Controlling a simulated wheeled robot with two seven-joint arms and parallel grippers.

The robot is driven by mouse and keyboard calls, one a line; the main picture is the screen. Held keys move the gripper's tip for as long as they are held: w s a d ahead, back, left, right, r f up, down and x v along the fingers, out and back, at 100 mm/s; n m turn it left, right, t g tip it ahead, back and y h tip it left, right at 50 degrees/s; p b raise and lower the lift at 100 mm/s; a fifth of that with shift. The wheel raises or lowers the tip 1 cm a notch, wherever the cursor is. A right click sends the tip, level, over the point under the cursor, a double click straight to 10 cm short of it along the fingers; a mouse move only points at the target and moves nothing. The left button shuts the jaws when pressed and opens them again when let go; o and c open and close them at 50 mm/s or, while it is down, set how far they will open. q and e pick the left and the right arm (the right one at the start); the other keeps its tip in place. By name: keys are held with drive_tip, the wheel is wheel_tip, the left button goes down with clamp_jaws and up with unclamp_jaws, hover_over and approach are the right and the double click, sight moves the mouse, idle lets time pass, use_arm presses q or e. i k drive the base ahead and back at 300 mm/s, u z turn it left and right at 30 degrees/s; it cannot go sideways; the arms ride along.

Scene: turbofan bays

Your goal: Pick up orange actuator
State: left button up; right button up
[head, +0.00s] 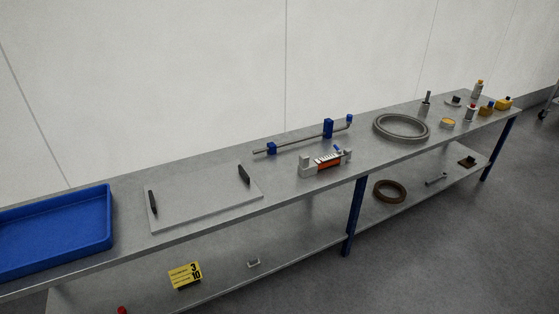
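An orange actuator (329,165) lies on the grey bench top near its front edge, right of the middle of the head view. It seems to sit in a light grey holder (306,167) with raised ends, and dark and white parts show along its top. A small blue piece (338,149) is just behind it. Neither of my grippers shows in the head view.
On the bench (220,225) are a blue tray (108,218), a flat plate (200,212) with two dark handles, a pipe with blue blocks (300,142), and a grey ring (377,126). Several small items crowd the far right. A lower shelf holds a brown ring (379,193) and a yellow sign (185,274).

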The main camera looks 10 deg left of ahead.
sight(306, 169)
drive_tip(key=z, duration=1.3)
drive_tip(key=i, duration=1.95)
drive_tip(key=u, duration=2.85)
